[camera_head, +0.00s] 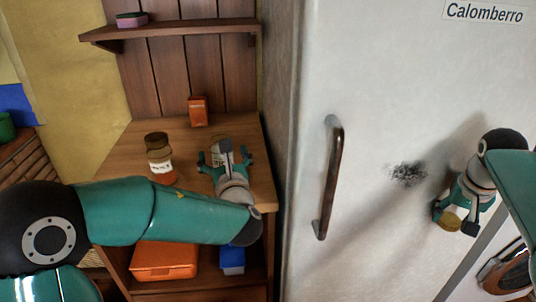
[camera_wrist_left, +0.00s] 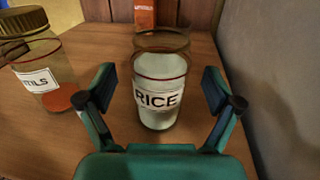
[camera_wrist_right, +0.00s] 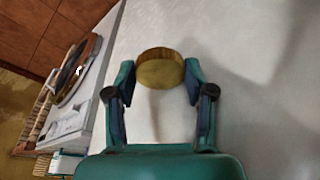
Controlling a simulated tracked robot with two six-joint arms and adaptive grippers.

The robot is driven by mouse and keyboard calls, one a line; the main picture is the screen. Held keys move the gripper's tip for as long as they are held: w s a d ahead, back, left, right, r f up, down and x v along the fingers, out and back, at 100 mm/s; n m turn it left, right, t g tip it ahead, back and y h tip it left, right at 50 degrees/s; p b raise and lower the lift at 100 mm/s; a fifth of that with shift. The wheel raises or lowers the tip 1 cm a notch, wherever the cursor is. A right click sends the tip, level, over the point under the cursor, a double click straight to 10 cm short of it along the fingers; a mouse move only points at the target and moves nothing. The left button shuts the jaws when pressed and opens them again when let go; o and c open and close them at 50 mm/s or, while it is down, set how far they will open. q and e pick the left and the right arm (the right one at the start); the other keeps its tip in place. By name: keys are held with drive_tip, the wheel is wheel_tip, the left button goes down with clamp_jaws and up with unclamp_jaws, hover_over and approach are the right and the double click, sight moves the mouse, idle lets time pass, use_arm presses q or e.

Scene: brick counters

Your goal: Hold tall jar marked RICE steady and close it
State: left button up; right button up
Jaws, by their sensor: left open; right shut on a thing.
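The tall glass jar marked RICE (camera_wrist_left: 158,98) stands upright and lidless on the wooden counter, with white contents. In the head view it is mostly hidden behind my left gripper (camera_head: 224,158). In the left wrist view my left gripper (camera_wrist_left: 160,98) is open, one finger on each side of the jar, with gaps between fingers and glass. My right gripper (camera_wrist_right: 158,85) is shut on a round golden-brown lid (camera_wrist_right: 160,68). In the head view the lid (camera_head: 451,221) is held in front of the fridge, far right of the jar.
A second jar (camera_head: 160,158) with a brown lid and a label ending in "TILS" stands left of the RICE jar. An orange box (camera_head: 198,111) stands behind. The fridge (camera_head: 390,90) with its handle (camera_head: 329,178) borders the counter's right side. A shelf (camera_head: 170,29) hangs above.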

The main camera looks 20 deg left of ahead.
use_arm(q)
drive_tip(key=shift+x, duration=1)
drive_tip(key=c, duration=1.5)
